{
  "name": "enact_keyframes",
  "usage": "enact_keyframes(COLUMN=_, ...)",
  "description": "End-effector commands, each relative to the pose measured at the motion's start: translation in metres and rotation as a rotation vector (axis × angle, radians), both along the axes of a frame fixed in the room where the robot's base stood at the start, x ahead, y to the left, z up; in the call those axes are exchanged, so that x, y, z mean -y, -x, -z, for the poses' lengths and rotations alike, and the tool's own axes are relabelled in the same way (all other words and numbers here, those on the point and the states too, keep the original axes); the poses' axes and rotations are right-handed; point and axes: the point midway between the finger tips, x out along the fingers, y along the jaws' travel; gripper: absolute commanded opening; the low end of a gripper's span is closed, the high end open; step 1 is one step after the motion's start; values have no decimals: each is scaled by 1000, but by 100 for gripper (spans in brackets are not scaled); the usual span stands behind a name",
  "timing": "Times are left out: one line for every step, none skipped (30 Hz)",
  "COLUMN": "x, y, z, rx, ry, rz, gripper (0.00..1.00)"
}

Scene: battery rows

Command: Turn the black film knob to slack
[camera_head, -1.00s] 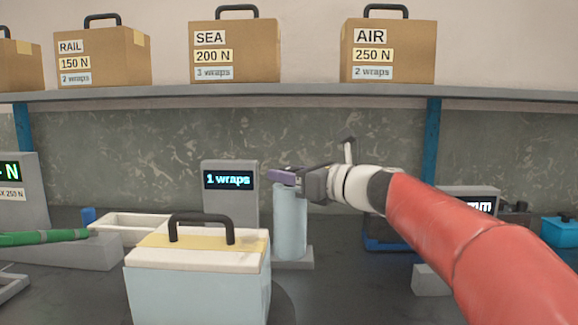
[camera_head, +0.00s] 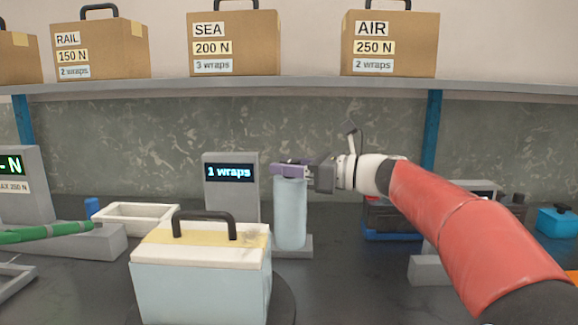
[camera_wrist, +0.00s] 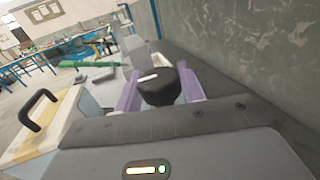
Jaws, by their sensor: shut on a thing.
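The film roll (camera_head: 290,217) is an upright pale-blue cylinder on a grey base, right of the display reading "1 wraps" (camera_head: 230,172). The black film knob (camera_wrist: 158,90) shows in the wrist view with a short white mark on its top. My gripper (camera_head: 291,170) is at the top of the roll, its purple fingers on either side of the knob. It is shut on the knob, which the fingers mostly hide in the head view.
A film-wrapped case (camera_head: 200,275) with a black handle stands on a dark turntable at the front. A white tray (camera_head: 165,212) and a green-handled tool (camera_head: 45,234) lie left. Labelled cartons (camera_head: 234,45) sit on the shelf above. A blue box (camera_head: 555,222) is far right.

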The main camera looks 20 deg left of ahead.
Motion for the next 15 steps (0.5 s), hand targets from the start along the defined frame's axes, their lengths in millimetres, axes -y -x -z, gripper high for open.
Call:
enact_keyframes(x=0, y=0, z=-1, rx=1, ry=-2, rz=1, gripper=16)
enact_keyframes(x=0, y=0, z=-1, rx=1, ry=-2, rz=2, gripper=40)
enact_keyframes(x=0, y=0, z=-1, rx=1, ry=-2, rz=2, gripper=46)
enact_keyframes(x=0, y=0, z=-1, rx=1, ry=-2, rz=1, gripper=50)
enact_keyframes(x=0, y=0, z=-1, rx=1, ry=-1, rz=1, gripper=54)
enact_keyframes(x=0, y=0, z=-1, rx=1, ry=-1, rz=1, gripper=59)
enact_keyframes(x=0, y=0, z=-1, rx=1, ry=-1, rz=1, gripper=61)
enact_keyframes(x=0, y=0, z=-1, rx=1, ry=-1, rz=1, gripper=61)
enact_keyframes(x=0, y=0, z=0, rx=1, ry=-1, rz=1, gripper=61)
enact_keyframes(x=0, y=0, z=0, rx=1, ry=-1, rz=1, gripper=61)
enact_keyframes(x=0, y=0, z=0, rx=1, ry=-1, rz=1, gripper=61)
enact_keyframes(x=0, y=0, z=0, rx=1, ry=-1, rz=1, gripper=61)
enact_keyframes(x=0, y=0, z=0, rx=0, ry=-1, rz=1, gripper=61)
enact_keyframes(x=0, y=0, z=0, rx=0, ry=-1, rz=1, gripper=61)
enact_keyframes(x=0, y=0, z=0, rx=0, ry=0, rz=1, gripper=61)
